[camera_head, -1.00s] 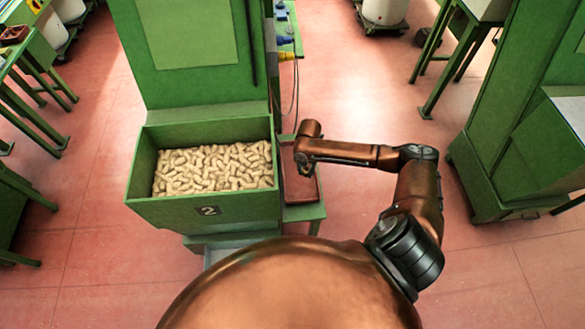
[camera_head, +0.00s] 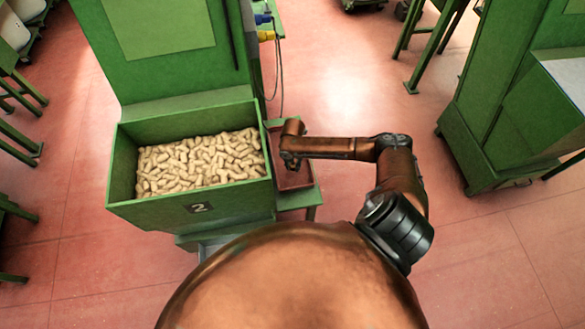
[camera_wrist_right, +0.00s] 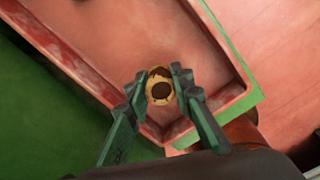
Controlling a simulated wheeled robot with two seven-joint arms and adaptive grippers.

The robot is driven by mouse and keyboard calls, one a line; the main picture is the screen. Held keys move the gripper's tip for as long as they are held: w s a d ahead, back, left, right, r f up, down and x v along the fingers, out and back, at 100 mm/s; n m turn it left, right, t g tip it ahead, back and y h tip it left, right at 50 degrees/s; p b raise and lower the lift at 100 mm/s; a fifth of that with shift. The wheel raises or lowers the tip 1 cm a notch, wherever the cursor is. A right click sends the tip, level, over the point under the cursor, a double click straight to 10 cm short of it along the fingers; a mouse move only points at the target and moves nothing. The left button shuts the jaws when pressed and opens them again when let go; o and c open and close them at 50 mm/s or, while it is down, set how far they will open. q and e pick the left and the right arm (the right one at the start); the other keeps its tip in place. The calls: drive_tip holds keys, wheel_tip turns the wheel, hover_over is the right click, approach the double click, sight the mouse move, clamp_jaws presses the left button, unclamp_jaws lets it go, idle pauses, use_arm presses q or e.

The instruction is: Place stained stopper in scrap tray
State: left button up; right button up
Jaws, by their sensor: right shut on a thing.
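The stained stopper (camera_wrist_right: 160,87) is tan with a dark brown end and shows in the right wrist view. My right gripper (camera_wrist_right: 159,84) is shut on it, one finger at each side. Behind it lies the reddish scrap tray (camera_wrist_right: 190,40), over which the stopper is held; I cannot tell how high above the tray floor. In the head view the tray (camera_head: 293,181) sits on a green side shelf, and my right gripper (camera_head: 291,163) is over it, small and dark, with the stopper too hidden to make out. My left gripper is not in view.
A green bin (camera_head: 160,209) marked 2, full of tan stoppers (camera_head: 200,160), stands directly left of the tray. A green cabinet (camera_head: 500,110) stands at the right. Red floor (camera_head: 340,90) is open between them.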

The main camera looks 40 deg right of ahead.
sight(293, 169)
drive_tip(key=shift+f, duration=1.25)
drive_tip(key=shift+f, duration=0.1)
drive_tip(key=shift+f, duration=0.15)
drive_tip(key=o, duration=0.7)
wheel_tip(293, 169, up, 13)
drive_tip(key=shift+f+p, duration=0.2)
drive_tip(key=shift+p, duration=0.55)
